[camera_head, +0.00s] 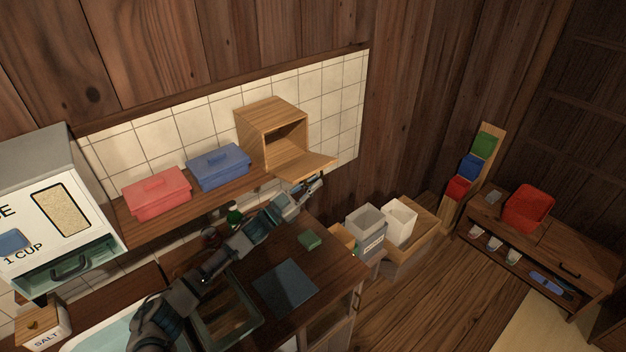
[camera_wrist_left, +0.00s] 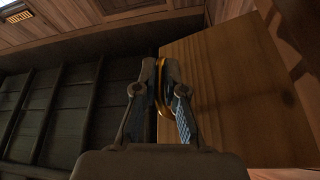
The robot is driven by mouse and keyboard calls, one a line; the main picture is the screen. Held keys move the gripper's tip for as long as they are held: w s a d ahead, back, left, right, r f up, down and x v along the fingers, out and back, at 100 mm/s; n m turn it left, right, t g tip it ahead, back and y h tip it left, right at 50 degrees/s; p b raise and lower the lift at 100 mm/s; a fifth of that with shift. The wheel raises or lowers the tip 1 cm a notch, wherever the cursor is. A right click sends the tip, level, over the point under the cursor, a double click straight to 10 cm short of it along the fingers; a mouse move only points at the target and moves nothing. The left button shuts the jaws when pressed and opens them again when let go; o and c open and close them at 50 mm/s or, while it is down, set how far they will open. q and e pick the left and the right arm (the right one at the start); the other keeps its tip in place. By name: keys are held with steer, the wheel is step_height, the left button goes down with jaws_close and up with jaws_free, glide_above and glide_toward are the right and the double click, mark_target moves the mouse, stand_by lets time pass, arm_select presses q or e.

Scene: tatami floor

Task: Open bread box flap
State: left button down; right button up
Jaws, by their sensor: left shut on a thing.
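The wooden bread box (camera_head: 270,125) stands on the wall shelf, its front open and its inside dark. Its flap (camera_head: 308,165) is folded down and sticks out forward from the lower front edge. My left gripper (camera_head: 313,186) is at the flap's outer edge, reaching up from below. In the left wrist view my left gripper (camera_wrist_left: 162,75) is shut on a gold handle (camera_wrist_left: 161,95) beside the wooden flap (camera_wrist_left: 235,85). My right gripper is in neither view.
A blue box (camera_head: 218,166) and a red box (camera_head: 157,194) share the shelf (camera_head: 190,205). The counter (camera_head: 322,260) below holds a dark board (camera_head: 285,288) and a green item (camera_head: 309,240). White and grey bins (camera_head: 398,222) stand to the right.

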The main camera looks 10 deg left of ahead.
arm_select(q)
steer(key=f+m+g, duration=0.1)
steer(key=m, duration=0.1)
steer(key=f+m+g+h+b, duration=0.1)
steer(key=f+m, duration=0.1)
steer(key=shift+w+a+m+b, duration=0.1)
steer(key=shift+a+m+b, duration=0.1)
steer(key=shift+m+b, duration=0.1)
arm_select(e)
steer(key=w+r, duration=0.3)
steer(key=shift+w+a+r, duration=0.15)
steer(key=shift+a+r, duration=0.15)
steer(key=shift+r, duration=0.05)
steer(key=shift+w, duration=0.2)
arm_select(q)
steer(key=c, duration=1.2)
jaws_free()
steer(key=shift+c, duration=0.2)
steer(key=v, duration=0.8)
steer(key=shift+a, duration=0.2)
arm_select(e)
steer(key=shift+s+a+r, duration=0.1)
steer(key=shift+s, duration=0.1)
arm_select(q)
steer(key=shift+d, duration=0.1)
